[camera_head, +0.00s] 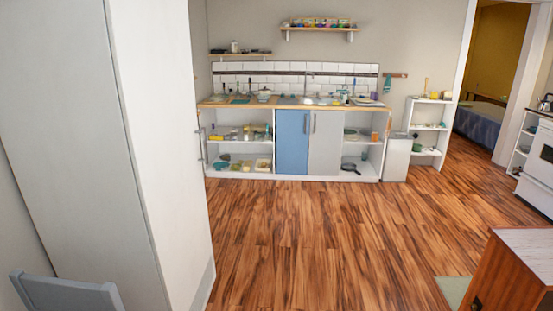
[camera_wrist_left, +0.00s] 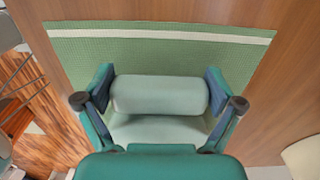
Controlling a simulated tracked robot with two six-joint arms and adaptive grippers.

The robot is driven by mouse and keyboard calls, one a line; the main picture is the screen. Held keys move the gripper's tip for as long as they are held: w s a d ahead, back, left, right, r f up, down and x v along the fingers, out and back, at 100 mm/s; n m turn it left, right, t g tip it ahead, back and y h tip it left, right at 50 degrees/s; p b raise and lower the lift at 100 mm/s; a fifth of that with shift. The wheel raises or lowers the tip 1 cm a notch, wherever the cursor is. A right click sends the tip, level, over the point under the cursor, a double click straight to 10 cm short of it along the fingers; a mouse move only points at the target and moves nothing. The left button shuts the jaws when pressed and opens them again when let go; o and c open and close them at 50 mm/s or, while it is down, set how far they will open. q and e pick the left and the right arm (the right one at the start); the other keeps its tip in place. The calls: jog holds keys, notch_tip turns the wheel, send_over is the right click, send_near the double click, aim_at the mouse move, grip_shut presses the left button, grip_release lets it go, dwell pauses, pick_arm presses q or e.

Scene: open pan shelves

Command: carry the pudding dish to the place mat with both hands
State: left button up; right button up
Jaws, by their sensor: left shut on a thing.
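In the left wrist view my left gripper (camera_wrist_left: 159,82) has its two teal fingers on either side of a pale green rounded piece, which I take to be part of the pudding dish (camera_wrist_left: 160,97). It is shut on this piece. A paler surface lies just below it, and the rest of the dish is hidden by the gripper. The green place mat (camera_wrist_left: 160,58) with a white stripe lies beyond the dish on a brown wooden top. I cannot tell whether the dish touches the mat. My right gripper is in neither view, and the head view shows no gripper.
In the head view, open shelves (camera_head: 238,150) with dishes stand under the far counter. A tall white cabinet (camera_head: 160,130) fills the left, with a grey chair back (camera_head: 70,292) below. A wooden cabinet (camera_head: 515,275) stands front right. The middle floor (camera_head: 310,235) is clear.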

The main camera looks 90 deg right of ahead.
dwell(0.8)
pick_arm(q)
jog(key=o, duration=1.5)
jog(key=shift+s+f, duration=0.1)
jog(key=shift+f, duration=0.05)
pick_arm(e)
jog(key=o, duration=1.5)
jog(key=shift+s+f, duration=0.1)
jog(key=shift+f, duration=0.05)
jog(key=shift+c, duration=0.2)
pick_arm(q)
jog(key=shift+r, duration=0.3)
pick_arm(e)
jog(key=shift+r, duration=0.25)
pick_arm(q)
jog(key=shift+r+p, duration=2.65)
jog(key=shift+r, duration=1.7)
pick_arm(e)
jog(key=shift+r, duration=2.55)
pick_arm(q)
jog(key=shift+r+p, duration=2.7)
jog(key=shift+r, duration=5.9)
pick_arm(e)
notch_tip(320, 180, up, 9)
